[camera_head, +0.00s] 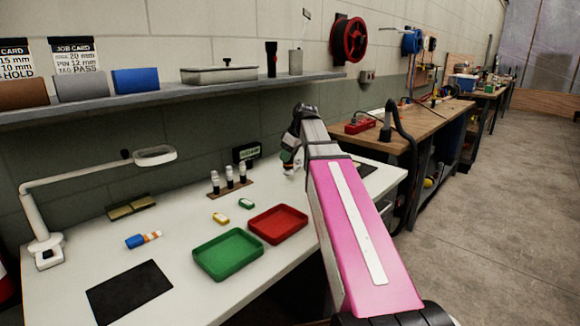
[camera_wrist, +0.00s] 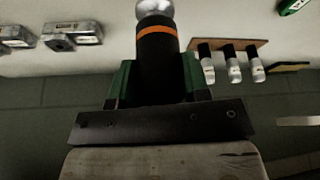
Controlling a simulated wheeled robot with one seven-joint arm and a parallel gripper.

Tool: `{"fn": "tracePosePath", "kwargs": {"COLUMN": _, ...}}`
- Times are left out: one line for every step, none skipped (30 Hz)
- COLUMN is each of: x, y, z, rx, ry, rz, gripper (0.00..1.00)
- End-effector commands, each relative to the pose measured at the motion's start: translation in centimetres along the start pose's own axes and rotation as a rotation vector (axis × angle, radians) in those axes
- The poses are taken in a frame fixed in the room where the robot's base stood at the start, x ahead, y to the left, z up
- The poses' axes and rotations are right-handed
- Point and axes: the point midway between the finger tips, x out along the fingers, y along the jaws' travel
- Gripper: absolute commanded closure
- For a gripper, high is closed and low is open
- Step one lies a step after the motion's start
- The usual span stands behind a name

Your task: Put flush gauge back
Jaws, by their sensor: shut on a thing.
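My gripper (camera_head: 292,155) is above the back of the white bench, seen small at the end of my arm in the head view. In the wrist view my gripper (camera_wrist: 157,85) has green fingers closed on either side of a black cylinder with an orange band and a silver rounded end. This held tool looks like the flush gauge (camera_wrist: 157,45). Its lower part is hidden between the fingers. A wooden rack (camera_head: 230,188) with three black-and-white cylinders stands to the left of my gripper in the head view. The rack also shows in the wrist view (camera_wrist: 258,43).
A red tray (camera_head: 278,223) and green tray (camera_head: 228,254) lie on the bench (camera_head: 200,290). A small sign or display (camera_head: 246,152) stands by the wall. A lamp (camera_head: 100,180) and black mat (camera_head: 129,289) are at left. A shelf (camera_head: 200,92) runs above.

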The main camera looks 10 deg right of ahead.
Motion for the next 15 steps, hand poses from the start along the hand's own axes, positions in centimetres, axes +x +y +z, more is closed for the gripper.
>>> {"fn": "tracePosePath", "kwargs": {"x": 0.2, "y": 0.5, "z": 0.2, "rx": 0.001, "ry": 0.001, "rz": 0.000, "gripper": 0.81}}
{"fn": "tracePosePath", "kwargs": {"x": 0.2, "y": 0.7, "z": 0.3, "rx": 0.000, "ry": 0.001, "rz": 0.000, "gripper": 0.81}}
{"fn": "tracePosePath", "kwargs": {"x": 0.3, "y": 0.8, "z": 0.4, "rx": 0.000, "ry": 0.001, "rz": 0.001, "gripper": 0.81}}
{"fn": "tracePosePath", "kwargs": {"x": 0.4, "y": 0.8, "z": 0.4, "rx": 0.000, "ry": 0.001, "rz": 0.001, "gripper": 0.81}}
{"fn": "tracePosePath", "kwargs": {"x": 0.5, "y": 0.9, "z": 0.5, "rx": 0.000, "ry": 0.001, "rz": 0.001, "gripper": 0.81}}
{"fn": "tracePosePath", "kwargs": {"x": 0.6, "y": 0.9, "z": 0.6, "rx": 0.000, "ry": 0.001, "rz": 0.000, "gripper": 0.81}}
{"fn": "tracePosePath", "kwargs": {"x": 0.8, "y": 0.8, "z": 0.7, "rx": 0.000, "ry": 0.001, "rz": 0.000, "gripper": 0.81}}
{"fn": "tracePosePath", "kwargs": {"x": 1.0, "y": 0.8, "z": 0.8, "rx": 0.000, "ry": 0.001, "rz": 0.000, "gripper": 0.81}}
{"fn": "tracePosePath", "kwargs": {"x": 1.4, "y": 0.8, "z": 0.9, "rx": 0.000, "ry": 0.001, "rz": -0.001, "gripper": 0.81}}
{"fn": "tracePosePath", "kwargs": {"x": 1.8, "y": 0.8, "z": 1.1, "rx": 0.000, "ry": 0.000, "rz": -0.001, "gripper": 0.81}}
{"fn": "tracePosePath", "kwargs": {"x": 2.2, "y": 0.8, "z": 1.3, "rx": 0.001, "ry": 0.000, "rz": -0.002, "gripper": 0.81}}
{"fn": "tracePosePath", "kwargs": {"x": 2.7, "y": 0.8, "z": 1.5, "rx": 0.001, "ry": 0.000, "rz": -0.001, "gripper": 0.81}}
{"fn": "tracePosePath", "kwargs": {"x": 3.0, "y": 0.8, "z": 1.6, "rx": 0.001, "ry": 0.001, "rz": -0.001, "gripper": 0.81}}
{"fn": "tracePosePath", "kwargs": {"x": 3.4, "y": 0.8, "z": 1.8, "rx": 0.000, "ry": 0.001, "rz": 0.000, "gripper": 0.81}}
{"fn": "tracePosePath", "kwargs": {"x": 3.8, "y": 0.8, "z": 1.9, "rx": 0.000, "ry": 0.000, "rz": -0.001, "gripper": 0.81}}
